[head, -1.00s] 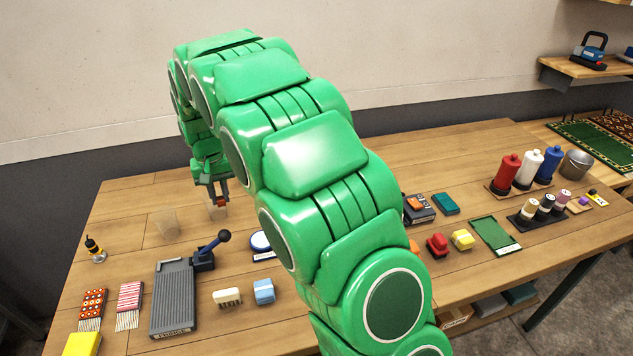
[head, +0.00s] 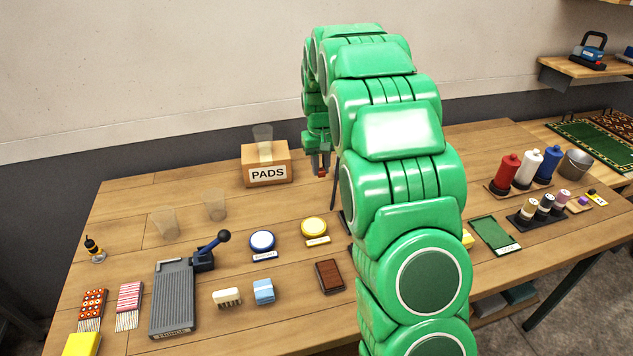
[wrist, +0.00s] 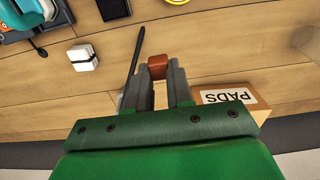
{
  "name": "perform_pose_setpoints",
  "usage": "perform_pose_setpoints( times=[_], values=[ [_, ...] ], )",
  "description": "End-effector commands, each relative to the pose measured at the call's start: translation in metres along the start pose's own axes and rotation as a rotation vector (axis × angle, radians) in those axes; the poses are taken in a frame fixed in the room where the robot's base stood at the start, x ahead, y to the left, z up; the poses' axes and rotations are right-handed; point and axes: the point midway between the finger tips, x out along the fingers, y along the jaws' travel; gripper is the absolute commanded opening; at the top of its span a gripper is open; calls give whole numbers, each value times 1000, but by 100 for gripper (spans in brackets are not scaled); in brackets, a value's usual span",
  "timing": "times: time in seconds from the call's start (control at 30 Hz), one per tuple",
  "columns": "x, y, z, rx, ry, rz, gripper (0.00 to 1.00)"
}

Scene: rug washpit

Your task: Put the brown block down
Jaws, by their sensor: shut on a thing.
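The brown block (wrist: 159,65) is a small reddish-brown piece held between the fingertips of my gripper (wrist: 160,78) in the wrist view. In the head view my gripper (head: 320,168) hangs just right of the PADS box, with the block (head: 322,172) at its tips. The block appears to be above the wooden table (head: 190,190); the gap beneath it is hard to judge. My arm hides part of the table to the right.
The cardboard PADS box (head: 266,170) stands close by on the left. Clear cups (head: 214,205) stand further left. A dark upright rod (wrist: 135,65) is beside the gripper.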

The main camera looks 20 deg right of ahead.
Motion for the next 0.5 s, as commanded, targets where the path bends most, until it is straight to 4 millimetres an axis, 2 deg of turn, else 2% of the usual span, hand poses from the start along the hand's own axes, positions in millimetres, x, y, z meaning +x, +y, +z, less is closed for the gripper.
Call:
perform_pose_setpoints(
  times=[0.17,0.5],
  values=[
    [3,10,-4,4,-1,0,0],
    [18,14,-37,3,0,-1,0]
  ],
)
